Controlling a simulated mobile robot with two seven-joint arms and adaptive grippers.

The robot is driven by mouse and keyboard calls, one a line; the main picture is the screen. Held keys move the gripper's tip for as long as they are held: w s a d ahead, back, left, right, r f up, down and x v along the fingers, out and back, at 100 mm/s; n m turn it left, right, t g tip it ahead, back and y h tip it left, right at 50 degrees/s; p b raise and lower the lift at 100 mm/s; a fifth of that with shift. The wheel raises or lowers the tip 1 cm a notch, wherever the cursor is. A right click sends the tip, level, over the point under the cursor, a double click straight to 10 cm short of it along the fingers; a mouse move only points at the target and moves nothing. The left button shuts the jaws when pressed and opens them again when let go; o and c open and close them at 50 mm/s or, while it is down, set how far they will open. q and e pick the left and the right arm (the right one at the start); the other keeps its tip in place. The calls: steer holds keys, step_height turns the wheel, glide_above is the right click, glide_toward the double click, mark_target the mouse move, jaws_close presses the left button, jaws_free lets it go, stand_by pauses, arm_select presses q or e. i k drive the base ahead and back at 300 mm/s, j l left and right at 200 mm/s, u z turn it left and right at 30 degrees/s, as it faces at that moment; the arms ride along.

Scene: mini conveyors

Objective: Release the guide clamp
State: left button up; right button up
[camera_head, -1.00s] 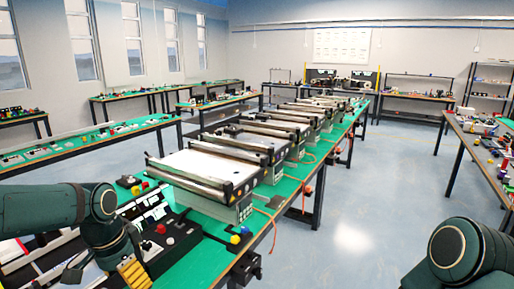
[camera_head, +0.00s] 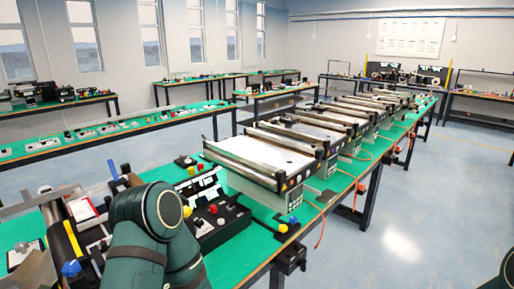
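In the head view, a blue knob (camera_head: 71,268) and an upright blue lever (camera_head: 113,170) show on the equipment at the lower left. I cannot tell which part, if either, is the guide clamp. My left arm rises from the bottom edge in front of this equipment and hides part of it. I cannot make out my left gripper. Only a dark piece of my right arm shows at the lower right edge, and my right gripper is out of frame.
A control box (camera_head: 215,212) with red and yellow knobs stands right of my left arm. Mini conveyors (camera_head: 250,172) line the green bench (camera_head: 237,257) toward the back. Orange cables hang at the bench's right edge. The blue floor at right is clear.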

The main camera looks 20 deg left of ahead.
mark_target(110, 162)
steer(key=u, duration=1.55)
steer(key=l, duration=0.35)
steer(key=k+l, duration=0.15)
steer(key=l, duration=0.55)
steer(key=k, duration=0.05)
